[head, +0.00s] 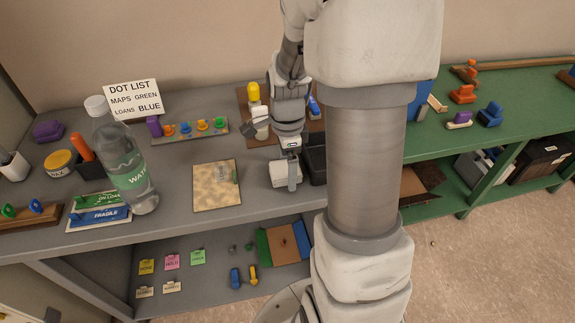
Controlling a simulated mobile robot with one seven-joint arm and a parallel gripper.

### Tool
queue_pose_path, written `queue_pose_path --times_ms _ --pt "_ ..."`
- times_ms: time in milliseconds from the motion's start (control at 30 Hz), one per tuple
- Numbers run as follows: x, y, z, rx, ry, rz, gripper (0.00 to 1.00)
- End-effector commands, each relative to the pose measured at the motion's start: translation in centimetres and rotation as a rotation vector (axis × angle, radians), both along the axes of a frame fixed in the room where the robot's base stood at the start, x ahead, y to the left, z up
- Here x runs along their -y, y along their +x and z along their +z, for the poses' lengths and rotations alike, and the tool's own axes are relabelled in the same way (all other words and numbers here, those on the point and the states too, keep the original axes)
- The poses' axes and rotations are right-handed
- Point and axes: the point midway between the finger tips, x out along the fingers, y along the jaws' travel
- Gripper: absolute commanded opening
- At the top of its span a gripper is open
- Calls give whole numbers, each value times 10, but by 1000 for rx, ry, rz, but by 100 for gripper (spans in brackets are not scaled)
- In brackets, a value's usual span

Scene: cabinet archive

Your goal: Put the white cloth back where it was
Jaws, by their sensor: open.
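My gripper (290,181) is open and points down over the grey table, in the middle of the head view. A small white shape (281,173) lies right at its fingers and looks like the folded white cloth. The finger covers part of it, and I cannot tell whether they touch. A black tray (315,164) stands just right of the gripper, partly hidden by my arm. A beige patterned square (216,187) lies on the table to the left of the white shape.
A water bottle (126,165) stands at the left, near a sign (134,100) and a blue-labelled tray (100,215). A board with coloured pegs (190,129) and a yellow-topped item (254,92) are behind. A lower shelf (205,275) holds cards. A green bench (440,145) is right.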

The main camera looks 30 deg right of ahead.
Motion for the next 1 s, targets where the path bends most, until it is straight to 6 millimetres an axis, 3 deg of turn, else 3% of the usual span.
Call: queue_pose_path --times_ms 167,600,867,1000 --pt "0 0 7 2 -1 0 99" --pt "0 1 95 4 -1 1 99" --pt "0 0 122 3 -1 5 99" --pt "-10 -6 137 35 -8 115 99"
